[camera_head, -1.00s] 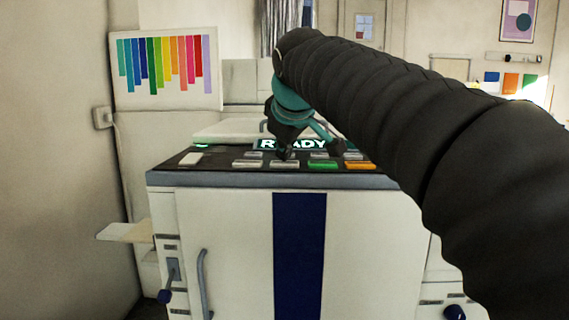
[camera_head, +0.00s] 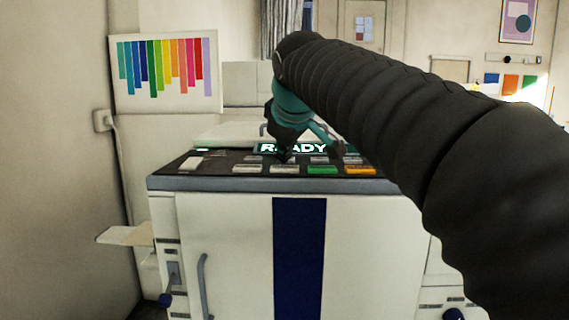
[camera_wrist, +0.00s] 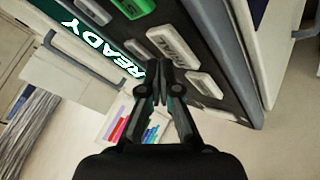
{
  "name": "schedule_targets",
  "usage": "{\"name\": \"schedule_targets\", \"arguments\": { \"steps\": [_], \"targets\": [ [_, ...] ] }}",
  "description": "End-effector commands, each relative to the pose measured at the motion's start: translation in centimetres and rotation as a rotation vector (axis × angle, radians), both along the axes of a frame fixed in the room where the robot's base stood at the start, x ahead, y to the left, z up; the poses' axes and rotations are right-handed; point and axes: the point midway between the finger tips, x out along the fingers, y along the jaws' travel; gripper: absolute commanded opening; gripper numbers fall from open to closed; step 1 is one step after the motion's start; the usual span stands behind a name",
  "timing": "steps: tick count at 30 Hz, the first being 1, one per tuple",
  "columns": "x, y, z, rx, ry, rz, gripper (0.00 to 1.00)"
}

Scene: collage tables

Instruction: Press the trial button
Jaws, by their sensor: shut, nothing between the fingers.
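The trial button (camera_wrist: 172,45) is a pale key on the dark control panel. Its lettering is slanted and partly readable in the wrist view. In the head view it is the pale front-row key (camera_head: 284,169) left of the green one. My gripper (camera_wrist: 158,88) is shut and empty, with its fingertips just below the trial button in the wrist picture. In the head view my gripper (camera_head: 284,155) is over the panel, behind the trial button's front face and in front of part of the READY display. I cannot tell whether the fingertips touch anything.
A green key (camera_head: 322,170), an orange key (camera_head: 360,171) and another pale key (camera_head: 247,169) share the front row. A back row sits behind, partly hidden. The READY display (camera_head: 305,148) is lit.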

Motion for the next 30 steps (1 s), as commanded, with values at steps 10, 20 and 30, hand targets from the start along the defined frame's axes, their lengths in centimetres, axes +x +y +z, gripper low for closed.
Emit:
{"name": "schedule_targets", "arguments": {
  "steps": [10, 20, 30],
  "targets": [
    [0.0, 0.0, 0.6, 0.001, -0.001, 0.001, 0.00],
    [0.0, 0.0, 2.1, 0.000, -0.001, 0.000, 0.00],
    [0.0, 0.0, 4.9, 0.000, 0.000, 0.000, 0.00]
  ]
}}
